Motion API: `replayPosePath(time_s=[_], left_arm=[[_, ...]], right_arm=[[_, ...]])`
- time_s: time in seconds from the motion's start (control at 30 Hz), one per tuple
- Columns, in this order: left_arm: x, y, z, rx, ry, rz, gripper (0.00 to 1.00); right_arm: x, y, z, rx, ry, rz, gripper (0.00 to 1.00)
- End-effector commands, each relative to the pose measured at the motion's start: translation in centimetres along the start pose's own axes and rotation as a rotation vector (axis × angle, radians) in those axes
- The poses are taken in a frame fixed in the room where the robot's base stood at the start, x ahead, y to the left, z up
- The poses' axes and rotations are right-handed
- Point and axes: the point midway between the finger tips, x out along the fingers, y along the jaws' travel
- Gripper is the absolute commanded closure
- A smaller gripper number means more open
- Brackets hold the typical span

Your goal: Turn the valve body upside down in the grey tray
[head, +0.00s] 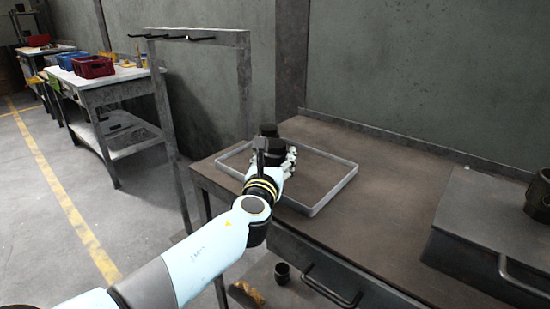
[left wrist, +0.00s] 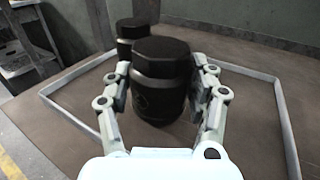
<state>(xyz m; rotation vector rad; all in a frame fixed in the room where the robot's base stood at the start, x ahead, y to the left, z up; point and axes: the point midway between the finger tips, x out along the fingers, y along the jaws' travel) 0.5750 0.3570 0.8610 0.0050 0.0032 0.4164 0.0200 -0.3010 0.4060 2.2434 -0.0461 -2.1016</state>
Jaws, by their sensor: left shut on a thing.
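The valve body (left wrist: 161,78) is a dark, faceted, drum-like piece with a flat top, standing upright between my left gripper's fingers in the left wrist view. In the head view the dark valve body (head: 274,149) is partly hidden by my wrist. My left gripper (left wrist: 163,98) is shut on its sides; it also shows in the head view (head: 286,160). The grey tray (head: 335,195) is a low-rimmed rectangle around them; its rim also shows in the left wrist view (left wrist: 286,125). I cannot tell whether the valve body touches the tray floor. My right gripper is out of view.
A second dark cylinder (left wrist: 136,30) stands just behind the valve body. The brown workbench (head: 395,215) is clear right of the tray, up to a dark raised block (head: 480,225) with a dark cup (head: 540,195). A metal frame (head: 245,85) rises behind left.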

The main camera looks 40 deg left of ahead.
Motion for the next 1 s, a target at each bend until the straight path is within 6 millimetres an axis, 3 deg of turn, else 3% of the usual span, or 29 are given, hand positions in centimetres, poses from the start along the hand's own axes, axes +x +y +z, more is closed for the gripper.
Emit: replayPosePath(time_s=[0.33,0.37,0.53,0.87,1.0], left_arm=[[0.1,0.0,-0.1,0.0,-0.004,0.0,0.78],[0.1,0.0,-0.1,0.0,-0.004,0.0,0.38],[0.1,0.0,-0.2,0.0,-0.003,0.0,0.16],[-0.3,0.0,-0.4,0.0,0.001,0.0,0.15],[-2.1,0.0,-0.5,-0.001,0.002,-0.001,0.15]], right_arm=[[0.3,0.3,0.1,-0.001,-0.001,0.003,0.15],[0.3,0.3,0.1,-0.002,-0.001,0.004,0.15],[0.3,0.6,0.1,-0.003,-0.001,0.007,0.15],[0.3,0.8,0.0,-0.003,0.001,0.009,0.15],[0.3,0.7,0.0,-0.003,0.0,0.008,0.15]])
